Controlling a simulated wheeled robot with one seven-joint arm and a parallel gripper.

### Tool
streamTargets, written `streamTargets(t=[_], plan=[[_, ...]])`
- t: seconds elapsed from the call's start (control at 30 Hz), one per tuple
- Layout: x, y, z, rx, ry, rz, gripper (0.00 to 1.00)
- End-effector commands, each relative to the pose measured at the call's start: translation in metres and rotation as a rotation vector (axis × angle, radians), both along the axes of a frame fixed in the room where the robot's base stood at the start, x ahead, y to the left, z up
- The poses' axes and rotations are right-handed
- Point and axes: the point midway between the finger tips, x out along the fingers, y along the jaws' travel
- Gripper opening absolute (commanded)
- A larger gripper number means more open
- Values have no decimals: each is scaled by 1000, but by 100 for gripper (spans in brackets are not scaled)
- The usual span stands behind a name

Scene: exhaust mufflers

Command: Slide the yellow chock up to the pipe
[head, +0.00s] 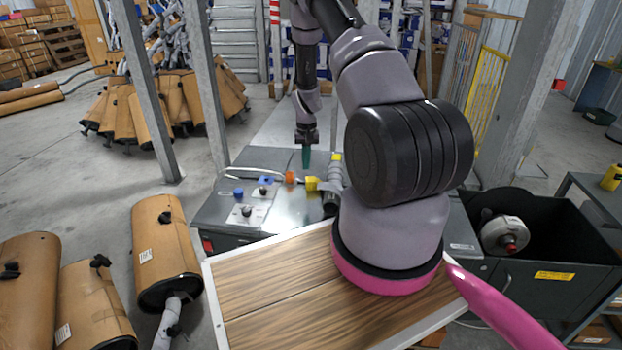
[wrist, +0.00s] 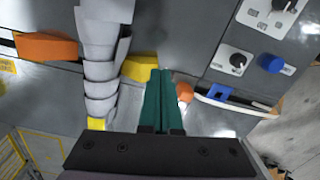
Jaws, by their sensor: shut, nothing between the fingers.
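The yellow chock (head: 312,184) lies on the grey bench top on the left side of the grey segmented pipe (head: 335,174). In the wrist view the chock (wrist: 139,67) lies close against the right side of the pipe (wrist: 101,60); I cannot tell whether they touch. My gripper (head: 306,165) has green fingers, shut and empty, pointing down on the far side of the chock. In the wrist view its fingertips (wrist: 161,72) overlap the chock's lower right edge. Contact is unclear.
An orange piece (head: 290,177) lies left of the chock. Blue (head: 238,192) and black knobs stand on the bench's left. A wood-topped surface (head: 270,285) is nearer me. A black bin (head: 545,245) stands right.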

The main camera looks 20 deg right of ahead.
Motion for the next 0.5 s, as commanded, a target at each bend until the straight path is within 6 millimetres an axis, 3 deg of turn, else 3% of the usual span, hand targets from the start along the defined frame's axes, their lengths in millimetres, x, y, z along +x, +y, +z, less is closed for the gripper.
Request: streamTargets(t=[0.1,0.2,0.37,0.5], plan=[[-26,11,1,-17,1,-222,0],[-37,13,0,-27,-2,-331,0],[-39,12,-14,-29,-2,-364,0],[-39,12,-40,-28,-1,-360,0]])
